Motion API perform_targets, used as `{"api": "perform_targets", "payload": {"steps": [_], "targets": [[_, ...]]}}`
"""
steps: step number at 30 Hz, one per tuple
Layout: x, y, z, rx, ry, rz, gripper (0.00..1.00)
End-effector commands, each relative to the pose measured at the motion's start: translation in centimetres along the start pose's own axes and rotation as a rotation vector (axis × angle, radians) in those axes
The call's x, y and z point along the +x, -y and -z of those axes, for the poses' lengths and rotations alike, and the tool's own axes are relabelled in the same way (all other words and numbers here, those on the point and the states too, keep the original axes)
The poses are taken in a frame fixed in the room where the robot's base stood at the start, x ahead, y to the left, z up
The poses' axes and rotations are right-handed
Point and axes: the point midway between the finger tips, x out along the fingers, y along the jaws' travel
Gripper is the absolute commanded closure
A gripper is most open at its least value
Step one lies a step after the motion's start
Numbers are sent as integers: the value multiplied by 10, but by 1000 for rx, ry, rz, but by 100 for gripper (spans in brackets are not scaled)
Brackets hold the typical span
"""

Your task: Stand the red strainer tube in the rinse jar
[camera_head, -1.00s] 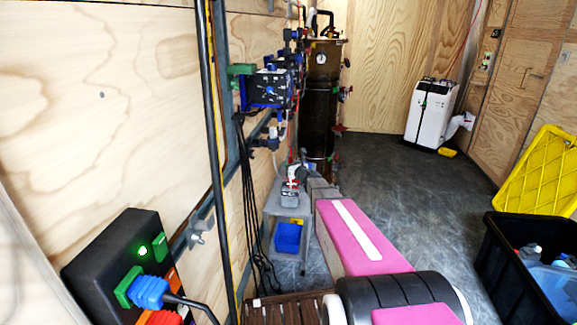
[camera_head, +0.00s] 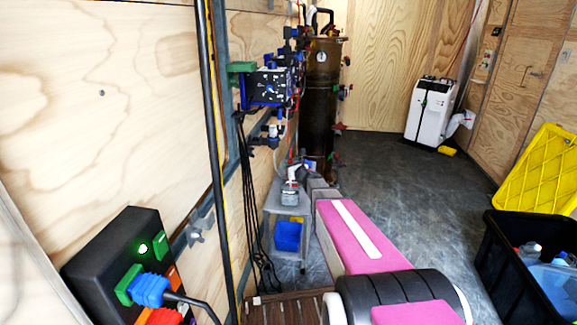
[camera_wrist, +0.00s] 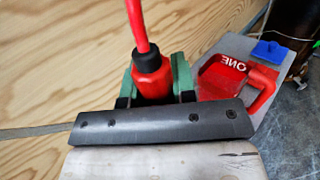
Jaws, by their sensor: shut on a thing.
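The red strainer tube (camera_wrist: 150,79) shows in the wrist view as a red body with a dark collar and a thinner red stem rising from it. My gripper (camera_wrist: 153,74) has its green fingers on either side of the red body and is shut on it. The lower end of the tube is hidden behind the gripper's dark bar. In the head view my gripper (camera_head: 298,171) is at the far end of my pink arm, near the small grey stand by the wall, and the tube is too small to make out. I cannot identify the rinse jar in either view.
A red handled object with upside-down lettering (camera_wrist: 222,76) lies on a grey surface right of my gripper. A blue bin (camera_head: 288,236) sits on the stand's lower shelf. The wooden wall, hanging black cables (camera_head: 250,190) and a brown cylinder (camera_head: 321,100) are close.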

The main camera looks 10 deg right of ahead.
Motion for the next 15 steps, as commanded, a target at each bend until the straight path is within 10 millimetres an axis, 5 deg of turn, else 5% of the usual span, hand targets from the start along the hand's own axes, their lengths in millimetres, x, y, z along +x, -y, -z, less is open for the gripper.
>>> {"api": "perform_targets", "payload": {"steps": [12,13,15], "targets": [[0,0,5,0,1,0,100],[0,0,5,0,1,0,69],[0,0,5,0,1,0,46]]}}
